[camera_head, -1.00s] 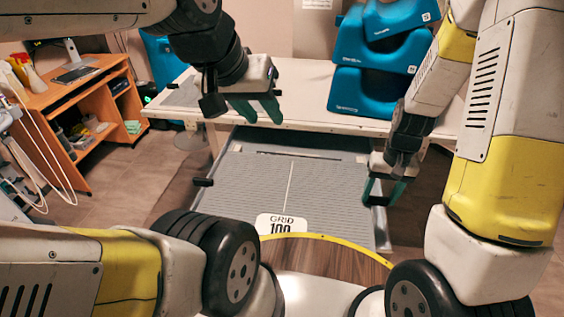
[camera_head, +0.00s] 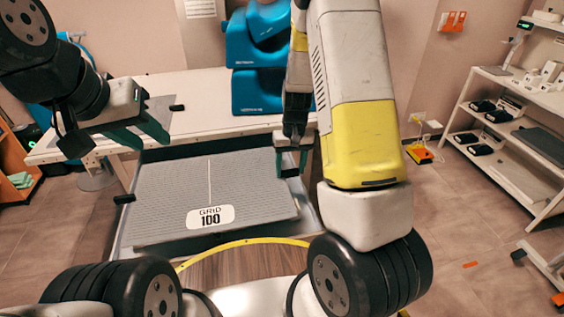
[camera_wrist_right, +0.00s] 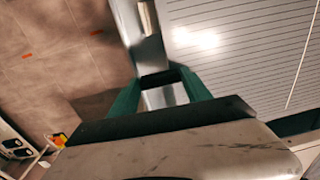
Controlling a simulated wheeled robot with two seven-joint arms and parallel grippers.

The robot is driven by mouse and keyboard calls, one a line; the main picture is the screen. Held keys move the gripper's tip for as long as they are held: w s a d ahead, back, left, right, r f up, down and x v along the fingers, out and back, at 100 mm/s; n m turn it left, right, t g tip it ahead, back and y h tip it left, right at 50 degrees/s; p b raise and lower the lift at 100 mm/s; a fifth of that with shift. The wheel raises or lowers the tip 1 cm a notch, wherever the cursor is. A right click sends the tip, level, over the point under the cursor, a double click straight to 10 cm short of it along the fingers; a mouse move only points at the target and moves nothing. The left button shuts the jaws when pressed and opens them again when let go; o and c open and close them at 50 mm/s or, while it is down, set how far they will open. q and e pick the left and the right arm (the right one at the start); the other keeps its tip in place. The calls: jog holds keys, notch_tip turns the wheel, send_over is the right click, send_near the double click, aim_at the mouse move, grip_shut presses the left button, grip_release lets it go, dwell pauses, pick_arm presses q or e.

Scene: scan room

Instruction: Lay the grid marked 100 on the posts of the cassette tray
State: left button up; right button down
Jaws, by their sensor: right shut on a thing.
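The grid marked 100 (camera_head: 180,205) is a grey ribbed plate with a white label at its near edge. It lies over the metal cassette tray (camera_head: 312,222), whose rim shows at the right and near left. The tray's posts are hidden, so I cannot tell whether the grid rests on them. My right gripper (camera_head: 291,170) is at the grid's right edge. In the right wrist view its green fingers (camera_wrist_right: 160,82) are shut on a small dark tab beside the ribbed surface. My left gripper (camera_head: 142,132) is open and empty, above the table's front edge, away from the grid.
A white table (camera_head: 210,92) stands behind the tray, with a grey plate (camera_head: 157,112) on its left and stacked blue cushions (camera_head: 258,92) on it. A shelf unit (camera_head: 520,140) stands at the right. The floor between is mostly clear.

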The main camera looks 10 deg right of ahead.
jog(key=w+f, duration=0.3)
jog(key=w, duration=0.1)
jog(key=shift+d+f, duration=0.25)
jog(key=shift+f, duration=0.15)
jog(key=shift+c, duration=2.3)
grip_release()
jog(key=shift+d, duration=0.1)
jog(key=s+r+t, duration=0.1)
jog(key=s+r, duration=0.2)
jog(key=r, duration=1.6)
jog(key=s+a+r+t, duration=0.1)
jog(key=s+r+t, duration=0.1)
jog(key=s+r, duration=0.5)
jog(key=s+a+r+t+y, duration=0.1)
jog(key=s+r+t, duration=0.2)
jog(key=s+r, duration=0.4)
jog(key=s, duration=0.7)
jog(key=shift+s+y, duration=0.2)
jog(key=shift+y, duration=0.1)
